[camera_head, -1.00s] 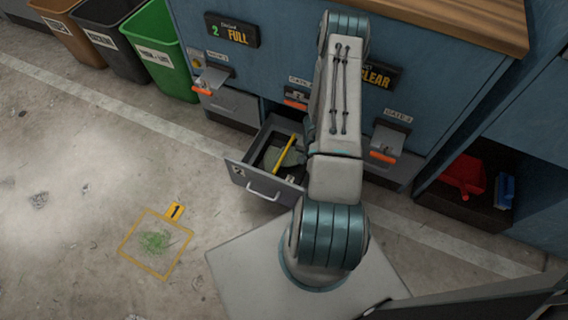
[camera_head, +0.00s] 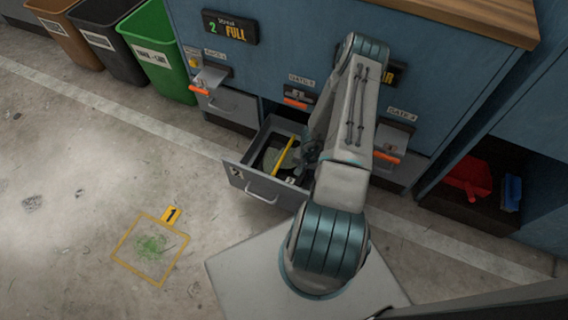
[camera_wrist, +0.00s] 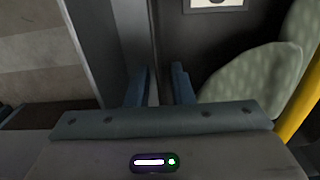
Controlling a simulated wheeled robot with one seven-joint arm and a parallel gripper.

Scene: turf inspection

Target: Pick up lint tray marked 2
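The lint tray marked 2 (camera_head: 232,178) is a grey drawer-like tray with a front handle, pulled out of the blue cabinet. It holds a grey-green lint pad (camera_wrist: 255,82) and a yellow bar (camera_head: 284,154). My gripper (camera_wrist: 160,88) is at the tray in the wrist view, with its two fingers apart. A grey tray wall (camera_wrist: 137,35) runs down toward the gap between the fingers; contact is not clear. A white card (camera_wrist: 217,4) is cut off at the top of the wrist view. My arm hides the tray's right side in the head view.
Other gate units with orange handles flank the tray, at left (camera_head: 212,80) and right (camera_head: 388,150). A sign reads "2 FULL" (camera_head: 230,27). Bins, including a green one (camera_head: 160,50), stand at upper left. A yellow floor square marked 1 (camera_head: 125,255) lies on open floor.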

